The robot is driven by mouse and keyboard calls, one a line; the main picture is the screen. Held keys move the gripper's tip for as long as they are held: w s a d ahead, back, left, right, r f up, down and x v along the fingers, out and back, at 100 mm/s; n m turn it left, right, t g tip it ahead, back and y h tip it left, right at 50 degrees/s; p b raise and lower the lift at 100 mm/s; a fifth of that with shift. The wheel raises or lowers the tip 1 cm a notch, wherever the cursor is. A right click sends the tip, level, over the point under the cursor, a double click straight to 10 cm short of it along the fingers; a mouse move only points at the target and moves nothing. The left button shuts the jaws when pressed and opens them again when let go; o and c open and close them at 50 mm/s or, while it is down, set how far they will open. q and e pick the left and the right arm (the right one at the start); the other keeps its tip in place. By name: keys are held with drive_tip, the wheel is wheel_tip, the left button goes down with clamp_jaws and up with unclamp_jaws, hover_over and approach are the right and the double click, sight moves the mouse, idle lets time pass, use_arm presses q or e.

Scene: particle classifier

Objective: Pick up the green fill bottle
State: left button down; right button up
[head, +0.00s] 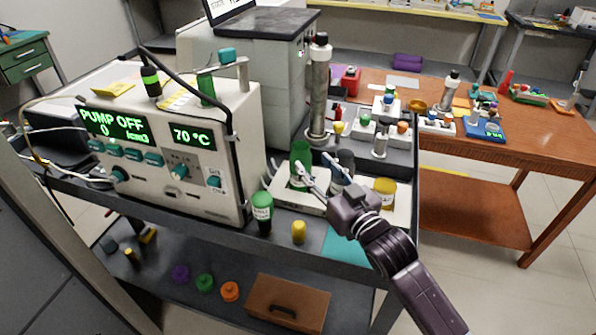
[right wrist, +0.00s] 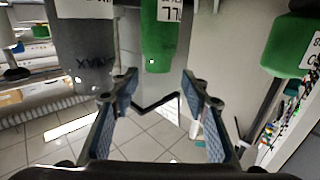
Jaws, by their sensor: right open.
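The green fill bottle (head: 300,154) stands in the left part of a pale tray (head: 285,197) on the dark cart top. In the right wrist view the green bottle (right wrist: 160,45), with a white label partly reading "LL", lies ahead between the fingers. My right gripper (head: 317,172) is open beside the bottle, its fingertips near it; it also shows in the right wrist view (right wrist: 158,88). The jaws look empty, and contact cannot be told. My left gripper is not in view.
In the tray, a grey bottle (head: 345,160) stands close to my right gripper, and a yellow container (head: 384,190) is at right. The pump unit (head: 160,165) is left; a metal cylinder (head: 318,90) rises behind.

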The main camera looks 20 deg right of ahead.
sight(305, 153)
drive_tip(key=shift+w+a+r, duration=0.15)
drive_tip(key=shift+w, duration=0.55)
drive_tip(key=shift+w+a+f+p, duration=0.1)
drive_tip(key=shift+w+p, duration=0.05)
drive_tip(key=shift+w, duration=0.75)
drive_tip(key=shift+w+a+f+p, duration=0.1)
drive_tip(key=shift+w+a+p, duration=0.05)
drive_tip(key=shift+w, duration=0.7)
drive_tip(key=shift+w+a+f+p, duration=0.1)
drive_tip(key=shift+w+p, duration=0.05)
drive_tip(key=shift+w, duration=0.75)
clamp_jaws()
drive_tip(key=shift+r, duration=0.1)
